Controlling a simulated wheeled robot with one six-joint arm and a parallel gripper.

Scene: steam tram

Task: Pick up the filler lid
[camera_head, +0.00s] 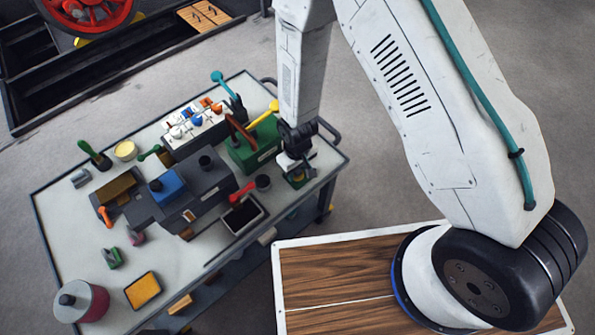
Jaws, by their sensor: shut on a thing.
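My gripper (297,172) is at the right end of the workbench, low over its top, pointing down. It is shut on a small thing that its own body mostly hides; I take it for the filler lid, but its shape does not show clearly. The dark grey model engine (205,185) stands on the bench to the left, with a short black round stack on top.
The workbench (70,225) has a raised dark rim. A green box (254,146) with a yellow-handled tool stands close left of my gripper.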

